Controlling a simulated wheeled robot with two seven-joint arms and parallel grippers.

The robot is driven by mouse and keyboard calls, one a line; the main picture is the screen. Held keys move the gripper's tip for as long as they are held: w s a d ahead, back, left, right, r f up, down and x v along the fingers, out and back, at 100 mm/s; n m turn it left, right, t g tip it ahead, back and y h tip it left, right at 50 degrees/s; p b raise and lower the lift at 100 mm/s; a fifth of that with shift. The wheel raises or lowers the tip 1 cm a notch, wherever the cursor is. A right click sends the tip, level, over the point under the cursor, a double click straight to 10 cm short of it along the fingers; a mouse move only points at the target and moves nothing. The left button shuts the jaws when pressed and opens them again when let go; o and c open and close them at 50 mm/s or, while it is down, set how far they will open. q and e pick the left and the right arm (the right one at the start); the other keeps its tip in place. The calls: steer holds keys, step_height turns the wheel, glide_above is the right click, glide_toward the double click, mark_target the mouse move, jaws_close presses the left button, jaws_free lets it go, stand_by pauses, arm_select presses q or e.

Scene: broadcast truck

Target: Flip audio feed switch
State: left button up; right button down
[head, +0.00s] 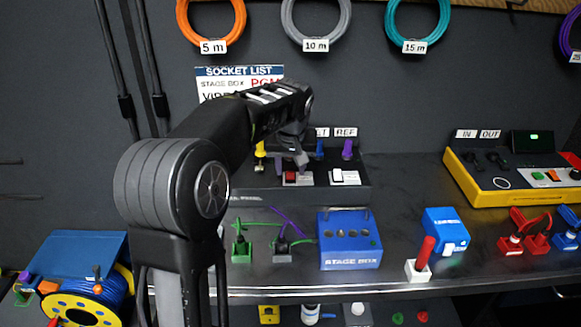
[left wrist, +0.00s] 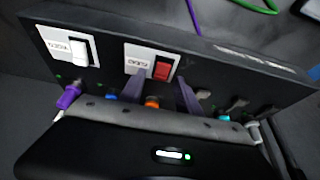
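A dark panel (head: 245,190) stands at the back of the desk with two rocker switches on its front. The red switch (head: 291,177) is on the left in the head view, and the white switch (head: 338,175) is to its right. In the left wrist view the panel is upside down; the red switch (left wrist: 162,70) has a label that seems to read AUDIO, and the white switch (left wrist: 80,50) has a blurred label. My left gripper (head: 297,160) is at the red switch, its two fingers (left wrist: 161,82) apart with nothing between them. Contact cannot be told. My right gripper is not in view.
Coloured plugs stand behind the switches. A blue stage box (head: 350,258), a blue device (head: 446,232), a red-handled white block (head: 420,262) and green plugs (head: 241,248) are in front. A yellow-edged console (head: 490,192) is at the right. Some desk between is clear.

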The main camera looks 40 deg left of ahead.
arm_select(q)
steer(key=shift+c, duration=0.2)
jaws_close()
stand_by(0.4)
